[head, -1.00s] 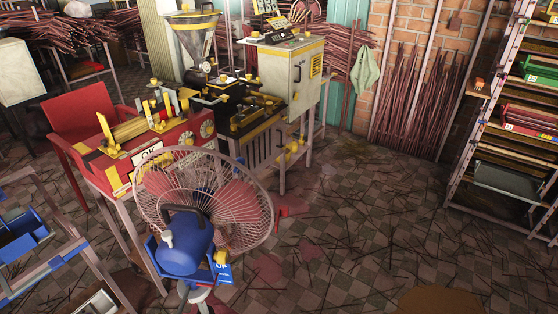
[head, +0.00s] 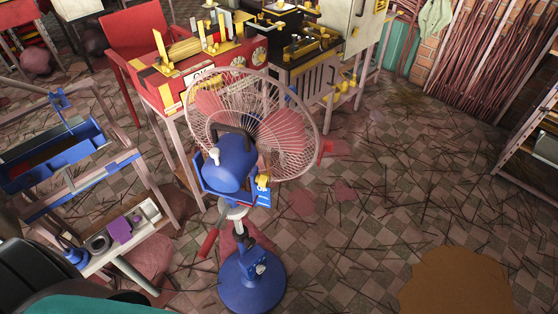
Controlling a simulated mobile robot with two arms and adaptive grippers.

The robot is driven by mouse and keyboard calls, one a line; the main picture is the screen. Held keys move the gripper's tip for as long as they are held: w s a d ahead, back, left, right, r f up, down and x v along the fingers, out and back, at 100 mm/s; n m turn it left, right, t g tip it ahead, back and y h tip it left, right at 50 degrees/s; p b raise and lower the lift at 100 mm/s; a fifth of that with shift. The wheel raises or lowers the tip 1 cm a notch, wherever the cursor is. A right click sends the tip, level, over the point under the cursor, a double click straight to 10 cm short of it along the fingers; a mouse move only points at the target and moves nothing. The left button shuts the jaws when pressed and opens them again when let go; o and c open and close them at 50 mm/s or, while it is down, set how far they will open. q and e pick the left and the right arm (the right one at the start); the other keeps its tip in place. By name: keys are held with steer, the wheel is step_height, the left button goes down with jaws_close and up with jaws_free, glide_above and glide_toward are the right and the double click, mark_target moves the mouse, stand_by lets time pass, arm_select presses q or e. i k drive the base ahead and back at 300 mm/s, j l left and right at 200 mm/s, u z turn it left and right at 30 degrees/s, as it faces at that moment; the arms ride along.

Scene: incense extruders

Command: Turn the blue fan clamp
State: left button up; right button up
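The pedestal fan stands near the middle of the head view, with a pale wire cage (head: 300,110) and a blue motor housing (head: 232,165). A blue bracket (head: 208,192) sits around the housing's lower part, with a small yellow piece (head: 263,182) at its right. Below it are a pale collar (head: 236,212), a tilted red handle (head: 207,242) and a round blue base (head: 250,291) with a small knob (head: 260,269). I cannot tell which blue part is the clamp. Neither of my grippers is in view.
A metal frame with a blue tray (head: 60,155) is at left. Open tiled floor (head: 370,190) with scattered sticks lies to the right, with a brown patch (head: 455,282).

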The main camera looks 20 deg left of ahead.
mark_target(250, 242)
steer(key=k+u, duration=0.4)
steer(key=k+j+u, duration=0.35)
steer(key=k, duration=0.15)
steer(key=l, duration=0.1)
